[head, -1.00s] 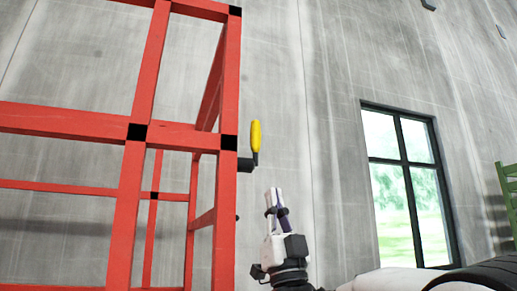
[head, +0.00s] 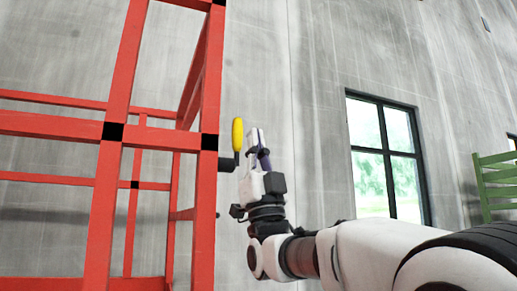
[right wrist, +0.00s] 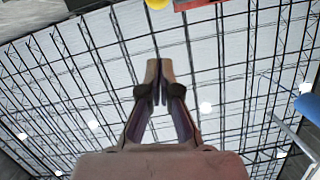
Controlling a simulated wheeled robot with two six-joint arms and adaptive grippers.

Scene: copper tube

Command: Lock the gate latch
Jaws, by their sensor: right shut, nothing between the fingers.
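The gate latch shows in the head view as a yellow upright handle (head: 238,134) on a dark crank arm (head: 228,163), on the right side of a red frame (head: 205,190). My right gripper (head: 257,135) points up just to the right of the yellow handle, its fingers shut and empty. Whether it touches the handle cannot be told. In the right wrist view the gripper (right wrist: 154,70) is shut against the ceiling, with a bit of the yellow handle (right wrist: 157,3) and a red piece (right wrist: 195,4) at the top edge. My left gripper is out of view.
The red frame of bars fills the left of the head view. Behind is a grey concrete wall (head: 310,60) with a window (head: 385,155). A green slatted object (head: 497,185) stands at the far right. The space right of the handle, above my arm, looks clear.

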